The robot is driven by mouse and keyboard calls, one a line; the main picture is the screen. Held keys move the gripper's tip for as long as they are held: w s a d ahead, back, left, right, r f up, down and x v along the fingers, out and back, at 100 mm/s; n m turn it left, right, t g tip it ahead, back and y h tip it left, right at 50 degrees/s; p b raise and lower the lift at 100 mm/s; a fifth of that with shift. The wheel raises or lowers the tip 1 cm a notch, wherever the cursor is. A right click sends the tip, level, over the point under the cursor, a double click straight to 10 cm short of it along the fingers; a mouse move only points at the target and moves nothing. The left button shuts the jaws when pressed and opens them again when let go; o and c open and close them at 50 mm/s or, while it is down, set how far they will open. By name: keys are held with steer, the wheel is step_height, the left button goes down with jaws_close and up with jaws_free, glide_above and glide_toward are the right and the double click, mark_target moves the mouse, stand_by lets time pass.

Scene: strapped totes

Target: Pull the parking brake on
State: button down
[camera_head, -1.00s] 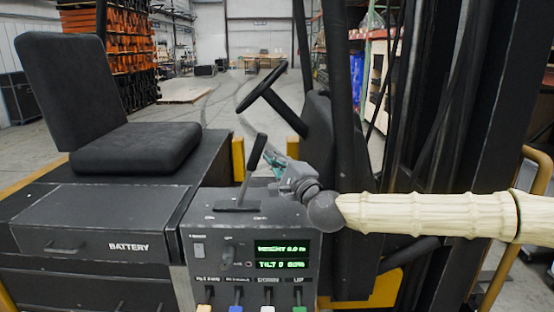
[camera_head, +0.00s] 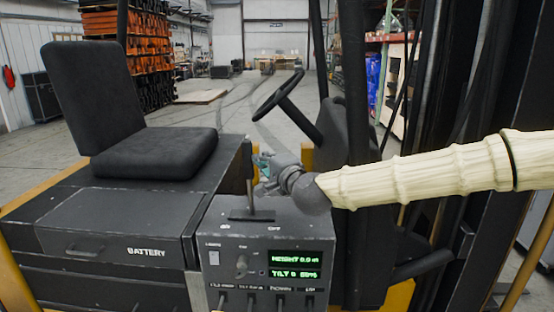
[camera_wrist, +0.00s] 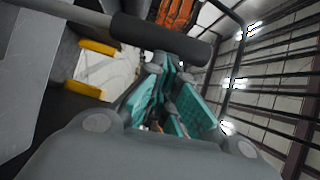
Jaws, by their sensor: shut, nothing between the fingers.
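The brake lever (camera_head: 249,182) stands on top of the dark control console, in a short slot with a small, hard-to-read mark at each end. It is close to upright, near the slot's middle. My gripper (camera_head: 262,165) is just right of the lever's upper part. In the wrist view, the lever's black grip (camera_wrist: 160,38) crosses beyond the teal finger pads of my gripper (camera_wrist: 165,72). The fingers are shut with nothing between them. They are close to the grip, but I cannot tell whether they touch it.
The console's front (camera_head: 262,265) has lit displays, a knob and small levers. The seat (camera_head: 150,155) and battery box (camera_head: 115,225) are at left. The steering wheel (camera_head: 278,95) is behind my gripper. Dark mast posts stand at right.

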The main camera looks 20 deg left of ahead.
mark_target(248, 156)
steer(key=shift+n+g+h, duration=0.3)
steer(key=shift+n+h, duration=0.2)
steer(key=shift+n, duration=0.4)
steer(key=a, duration=0.1)
steer(key=a+p, duration=0.1)
steer(key=s+a, duration=0.1)
steer(key=a, duration=0.1)
steer(key=shift+r+p, duration=0.35)
steer(key=shift+s+a+f+n+h+p, duration=0.1)
steer(key=shift+s+a+n+h+p, duration=0.15)
steer(key=shift+a, duration=0.3)
steer(key=shift+s+a+f+n+h+p, duration=0.15)
steer(key=shift+a+n+p, duration=0.15)
steer(key=shift+a, duration=0.2)
steer(key=shift+s, duration=0.1)
